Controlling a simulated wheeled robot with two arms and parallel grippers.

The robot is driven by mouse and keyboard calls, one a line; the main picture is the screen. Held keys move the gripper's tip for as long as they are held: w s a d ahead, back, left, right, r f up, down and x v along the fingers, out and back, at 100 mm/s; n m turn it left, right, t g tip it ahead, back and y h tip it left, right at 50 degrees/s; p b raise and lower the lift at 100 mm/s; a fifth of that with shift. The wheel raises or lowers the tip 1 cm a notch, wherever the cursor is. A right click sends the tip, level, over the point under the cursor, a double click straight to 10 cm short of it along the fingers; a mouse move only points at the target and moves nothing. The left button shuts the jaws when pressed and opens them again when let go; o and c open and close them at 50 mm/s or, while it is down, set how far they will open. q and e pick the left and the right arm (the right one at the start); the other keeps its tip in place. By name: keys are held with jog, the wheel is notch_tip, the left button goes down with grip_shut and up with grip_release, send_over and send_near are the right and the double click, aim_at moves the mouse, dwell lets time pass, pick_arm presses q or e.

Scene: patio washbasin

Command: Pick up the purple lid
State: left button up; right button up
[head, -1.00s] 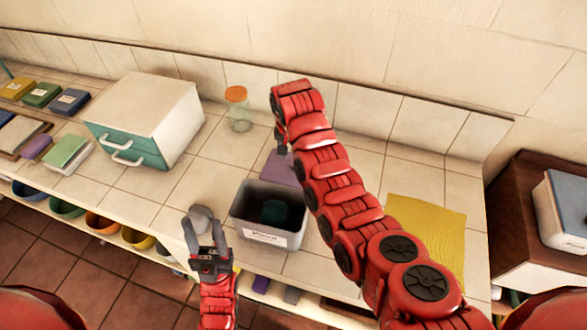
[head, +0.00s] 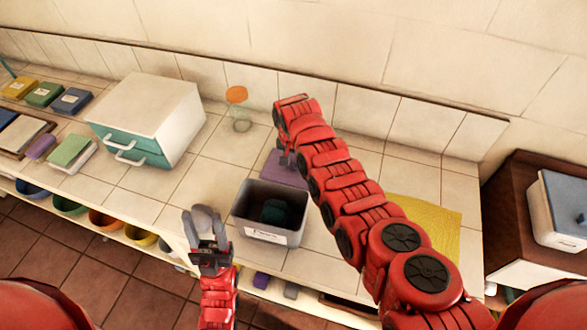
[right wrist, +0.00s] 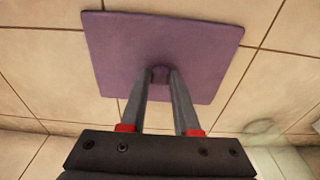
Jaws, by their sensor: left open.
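The purple lid (right wrist: 205,60) is a flat square plate with a small round knob (right wrist: 160,75) at its middle. In the head view the lid (head: 283,169) is partly hidden by my right arm, behind the dark grey bin. My right gripper (right wrist: 161,73) has its fingers on either side of the knob and looks shut on it. I cannot tell whether the lid is clear of the counter. My left gripper (head: 205,214) is open near the counter's front edge; a grey shape shows around its fingers, and I cannot tell what it is.
The dark grey open bin (head: 292,236) with a dark green thing inside stands in front of the lid. An orange-topped jar (head: 238,110) and a white cabinet with teal drawers (head: 150,115) stand to the left. A yellow cloth (head: 428,222) lies right.

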grip_shut()
jog(key=shift+r, duration=0.2)
